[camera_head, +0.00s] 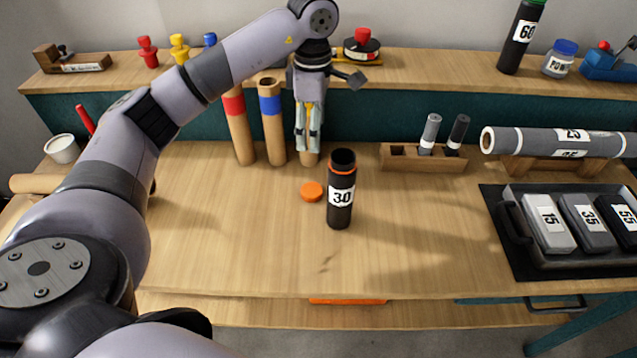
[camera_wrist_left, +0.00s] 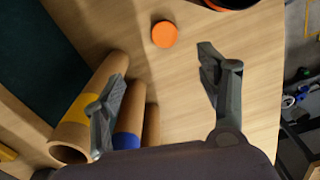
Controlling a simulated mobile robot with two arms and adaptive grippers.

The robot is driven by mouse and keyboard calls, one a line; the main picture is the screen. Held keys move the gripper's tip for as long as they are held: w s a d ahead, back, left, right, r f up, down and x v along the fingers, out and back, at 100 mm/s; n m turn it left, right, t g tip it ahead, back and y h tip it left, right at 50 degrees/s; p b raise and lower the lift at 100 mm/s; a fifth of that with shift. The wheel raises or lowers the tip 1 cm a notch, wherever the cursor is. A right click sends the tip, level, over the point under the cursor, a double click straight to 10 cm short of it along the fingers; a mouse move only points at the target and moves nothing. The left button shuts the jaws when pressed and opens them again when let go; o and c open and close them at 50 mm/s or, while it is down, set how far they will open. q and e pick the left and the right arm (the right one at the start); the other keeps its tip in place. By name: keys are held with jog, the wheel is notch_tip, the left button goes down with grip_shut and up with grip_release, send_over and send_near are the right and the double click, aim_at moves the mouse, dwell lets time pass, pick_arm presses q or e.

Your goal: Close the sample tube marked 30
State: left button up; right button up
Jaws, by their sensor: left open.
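The black tube marked 30 (camera_head: 341,215) stands upright on the bench with its top open and an orange ring below the rim. A round orange cap (camera_head: 312,191) lies flat on the bench just left of the tube. The cap also shows in the left wrist view (camera_wrist_left: 165,35), with a dark piece at the top edge that looks like the tube. My left gripper (camera_head: 308,148) points down behind the cap, in front of the cardboard rolls. My right gripper is not in view.
Cardboard rolls with red (camera_head: 238,130) and blue (camera_head: 272,125) bands stand behind. A wooden rack (camera_head: 424,162) holds small tubes. A grey roll (camera_head: 540,141) lies on a stand at the right, above a black tray (camera_head: 515,228) of marked boxes. The bench front is clear.

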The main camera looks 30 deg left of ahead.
pick_arm(q)
jog(key=s, duration=0.1)
jog(key=p, duration=0.2)
send_over(313, 190)
notch_tip(313, 190, down, 12)
jog(key=shift+w+r, duration=0.1)
jog(key=shift+r, duration=0.15)
jog(key=shift+f, duration=0.2)
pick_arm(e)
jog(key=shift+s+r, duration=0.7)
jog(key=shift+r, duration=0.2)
pick_arm(q)
jog(key=shift+f, duration=0.1)
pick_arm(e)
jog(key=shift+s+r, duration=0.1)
pick_arm(q)
jog(key=shift+f, duration=0.4)
notch_tip(313, 190, down, 4)
jog(key=shift+f+p, duration=0.1)
jog(key=shift+p, duration=0.65)
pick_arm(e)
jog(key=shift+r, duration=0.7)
